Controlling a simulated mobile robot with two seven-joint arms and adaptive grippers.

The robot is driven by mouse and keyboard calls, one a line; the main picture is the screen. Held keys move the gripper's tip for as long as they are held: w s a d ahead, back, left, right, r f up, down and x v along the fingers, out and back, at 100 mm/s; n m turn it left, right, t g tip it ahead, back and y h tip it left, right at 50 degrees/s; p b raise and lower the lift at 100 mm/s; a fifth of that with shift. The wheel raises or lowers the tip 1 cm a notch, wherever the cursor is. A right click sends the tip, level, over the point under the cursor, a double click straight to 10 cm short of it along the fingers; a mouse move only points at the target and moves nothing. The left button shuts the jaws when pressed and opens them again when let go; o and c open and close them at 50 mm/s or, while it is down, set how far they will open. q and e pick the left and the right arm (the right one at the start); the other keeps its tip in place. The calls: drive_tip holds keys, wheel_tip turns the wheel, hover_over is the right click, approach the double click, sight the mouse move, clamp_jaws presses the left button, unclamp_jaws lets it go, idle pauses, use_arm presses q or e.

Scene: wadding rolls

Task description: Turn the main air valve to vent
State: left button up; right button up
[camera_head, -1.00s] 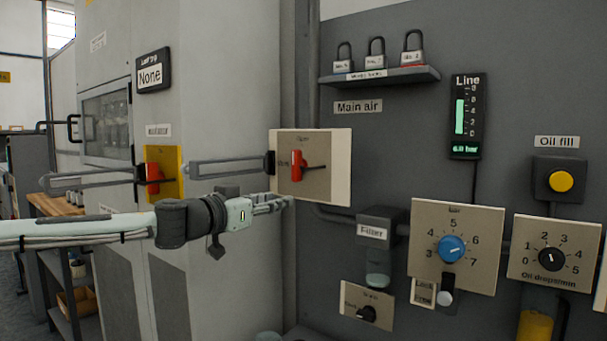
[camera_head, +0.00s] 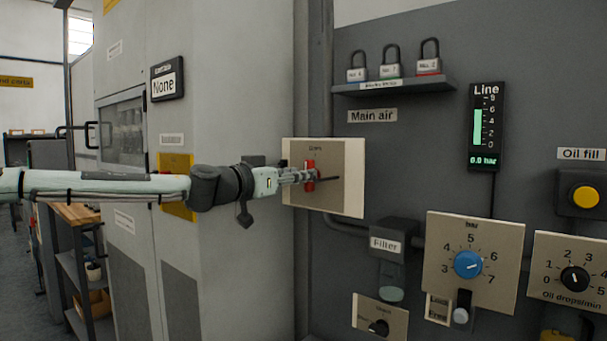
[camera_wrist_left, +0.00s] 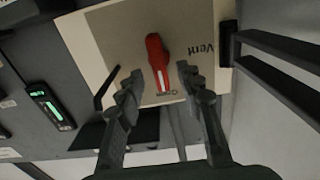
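The main air valve has a red handle (camera_head: 310,167) on a beige plate (camera_head: 346,182) under the "Main air" label. The handle stands upright, its end toward "Open". In the left wrist view the red handle (camera_wrist_left: 154,50) has a white line at its "Open" end, and "Vent" is printed to the right on the plate (camera_wrist_left: 100,35). My left gripper (camera_head: 308,176) is at the handle. In the left wrist view its fingers (camera_wrist_left: 160,80) are open, one on each side of the handle's end, with visible gaps. Contact is not visible. My right gripper is not in view.
A dark slotted bar (camera_wrist_left: 280,50) sticks out beside the plate. A padlock shelf (camera_head: 395,87) is above right. The line gauge (camera_head: 487,126), filter (camera_head: 388,245) and blue regulator knob (camera_head: 468,265) are to the right. A grey cabinet (camera_head: 235,90) stands left.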

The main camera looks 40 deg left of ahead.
use_arm(q)
drive_tip(key=shift+w+d, duration=0.1)
drive_tip(key=shift+w, duration=1)
clamp_jaws()
